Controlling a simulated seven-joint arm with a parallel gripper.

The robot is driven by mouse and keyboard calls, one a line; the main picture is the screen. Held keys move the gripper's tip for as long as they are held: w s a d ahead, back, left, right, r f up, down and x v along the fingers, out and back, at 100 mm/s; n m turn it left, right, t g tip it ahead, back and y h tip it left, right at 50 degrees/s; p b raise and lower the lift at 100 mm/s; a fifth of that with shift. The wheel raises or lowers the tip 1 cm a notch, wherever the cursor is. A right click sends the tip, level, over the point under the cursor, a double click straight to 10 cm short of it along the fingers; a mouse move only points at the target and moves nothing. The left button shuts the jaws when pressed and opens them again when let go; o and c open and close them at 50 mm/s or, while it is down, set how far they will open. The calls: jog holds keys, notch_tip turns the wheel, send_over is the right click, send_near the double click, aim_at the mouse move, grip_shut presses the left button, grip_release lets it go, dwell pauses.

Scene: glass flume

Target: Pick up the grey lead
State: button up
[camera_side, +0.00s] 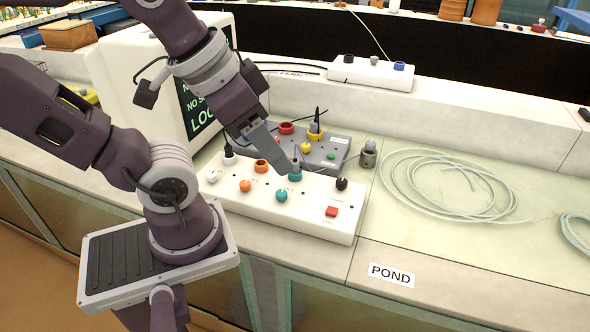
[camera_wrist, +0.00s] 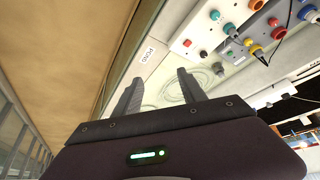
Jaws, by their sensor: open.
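A short grey plug (camera_side: 369,153), which looks like the grey lead, stands upright on the pale bench just right of the two socket boxes. It also shows in the wrist view (camera_wrist: 218,69), to the right of the fingers.
The white socket box (camera_side: 330,225) holds several coloured plugs and knobs. A grey socket box (camera_side: 345,148) sits behind it. A pale coiled tube (camera_side: 450,210) lies on the bench to the right. A "POND" label (camera_side: 391,275) marks the front edge. A monitor (camera_side: 140,80) stands at left.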

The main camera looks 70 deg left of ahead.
jog(key=w+a+f+m+g+y, duration=0.55)
jog(key=a+f, duration=0.25)
jog(key=a, duration=0.2)
jog(key=m+y, duration=0.7)
jog(key=m, duration=0.2)
send_near(296, 166)
jog(key=s+r, duration=0.3)
jog(key=r, duration=0.1)
jog(key=f+m, duration=0.1)
jog(key=f, duration=0.1)
jog(key=w+a+f+m+t, duration=0.1)
jog(key=f+m, duration=0.1)
jog(key=w+a+f+m+y, duration=0.1)
jog(key=f, duration=0.1)
jog(key=shift+w+m, duration=0.15)
jog(key=shift+m, duration=0.2)
jog(key=shift+t, duration=0.25)
jog(key=x, duration=0.7)
jog(key=shift+a+r, duration=0.1)
grip_shut()
